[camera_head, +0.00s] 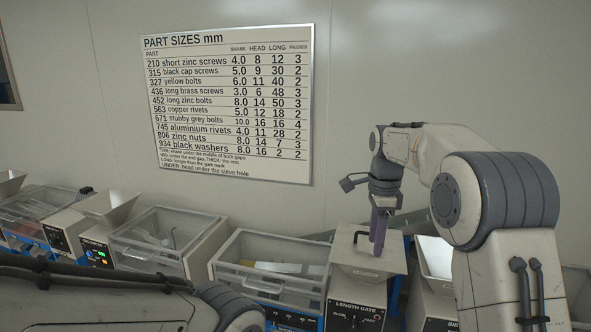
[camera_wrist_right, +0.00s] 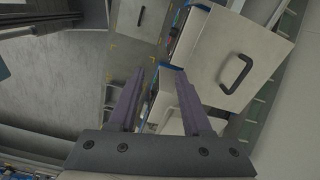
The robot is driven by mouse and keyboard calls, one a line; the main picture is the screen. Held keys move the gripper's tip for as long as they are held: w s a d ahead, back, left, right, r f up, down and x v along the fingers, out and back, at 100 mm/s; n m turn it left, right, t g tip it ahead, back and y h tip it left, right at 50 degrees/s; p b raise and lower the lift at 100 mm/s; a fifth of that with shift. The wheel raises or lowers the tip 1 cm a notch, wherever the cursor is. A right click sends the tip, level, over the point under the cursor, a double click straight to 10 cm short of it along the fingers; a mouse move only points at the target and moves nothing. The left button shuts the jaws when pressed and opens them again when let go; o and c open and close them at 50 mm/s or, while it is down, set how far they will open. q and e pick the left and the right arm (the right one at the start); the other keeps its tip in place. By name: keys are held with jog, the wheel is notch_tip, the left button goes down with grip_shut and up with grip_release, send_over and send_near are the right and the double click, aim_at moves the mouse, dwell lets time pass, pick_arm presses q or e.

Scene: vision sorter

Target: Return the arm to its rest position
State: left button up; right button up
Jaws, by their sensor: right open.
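My right arm (camera_head: 440,150) comes in from the right of the head view, bent over at the wrist. Its right gripper (camera_head: 379,250) points down, with purple fingers in front of or above the length gate unit (camera_head: 345,285); I cannot tell whether they touch it. In the right wrist view the two fingers of the gripper (camera_wrist_right: 160,75) are apart with nothing held between them. My left arm (camera_head: 100,305) lies across the lower left of the head view; its gripper is out of frame.
Clear-lidded bins (camera_head: 262,280) and hoppers (camera_head: 108,207) line the wall. A part sizes chart (camera_head: 235,105) hangs above. Space before the upper wall is free.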

jog(key=s+a+f+n+b, duration=0.2)
jog(key=s+a+f+n, duration=0.1)
jog(key=s+a+n, duration=0.5)
jog(key=s+a+f+n+b, duration=0.25)
jog(key=s+a+n, duration=0.35)
jog(key=s, duration=0.4)
jog(key=s+f+n+b, duration=0.1)
jog(key=s+f+n, duration=0.3)
jog(key=s+n, duration=0.2)
jog(key=s+f+n+b, duration=0.1)
jog(key=s+f+n, duration=0.4)
jog(key=s, duration=0.5)
jog(key=shift+s+n+y, duration=0.4)
jog(key=shift+n, duration=0.1)
